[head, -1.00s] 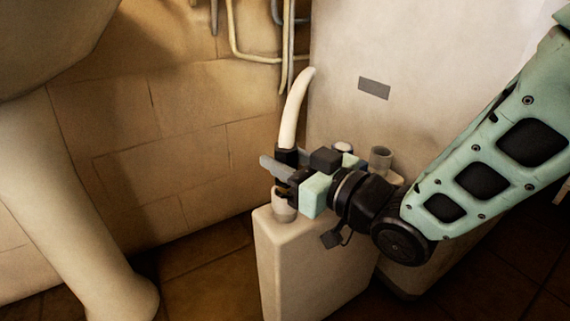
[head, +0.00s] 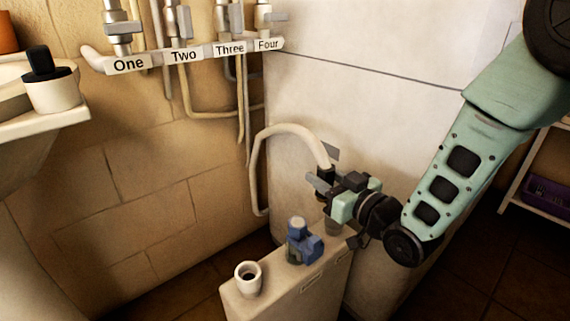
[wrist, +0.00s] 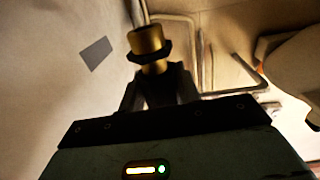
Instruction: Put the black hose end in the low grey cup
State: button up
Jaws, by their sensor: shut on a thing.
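My gripper (head: 328,192) is shut on the black hose end (head: 324,176) at the right of the ledge. The pale hose (head: 295,130) arches up from it and back down by the wall. In the wrist view a brass-coloured part with a dark collar (wrist: 148,42) shows at the fingertips. The low grey cup (head: 333,228) stands on the ledge just below my gripper and is partly hidden by it. The hose end's tip is hidden, so I cannot tell whether it touches or enters the cup.
A blue valve-like piece (head: 302,243) stands left of the grey cup on the narrow ledge (head: 278,288). A whitish cup (head: 248,279) with a dark opening stands at the ledge's left end. Labelled taps (head: 183,53) hang above; a washbasin (head: 30,120) is at far left.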

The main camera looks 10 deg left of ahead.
jog(key=shift+m+t+h, duration=0.4)
jog(key=shift+t, duration=0.1)
jog(key=shift+w+d+f+b, duration=0.45)
jog(key=shift+d+f+b, duration=0.1)
jog(key=shift+f, duration=0.5)
jog(key=shift+w+d+f+b, duration=0.5)
jog(key=shift+d+f, duration=0.05)
jog(key=shift+f, duration=0.5)
jog(key=shift+w+d+f+b, duration=0.45)
jog(key=shift+d+f+b, duration=0.1)
jog(key=shift+f, duration=0.5)
jog(key=shift+f+b, duration=0.6)
jog(key=shift+b, duration=0.05)
jog(key=o, duration=0.8)
jog(key=shift+c, duration=0.2)
jog(key=b+v, duration=0.2)
jog(key=v, duration=0.9)
jog(key=shift+r, duration=0.1)
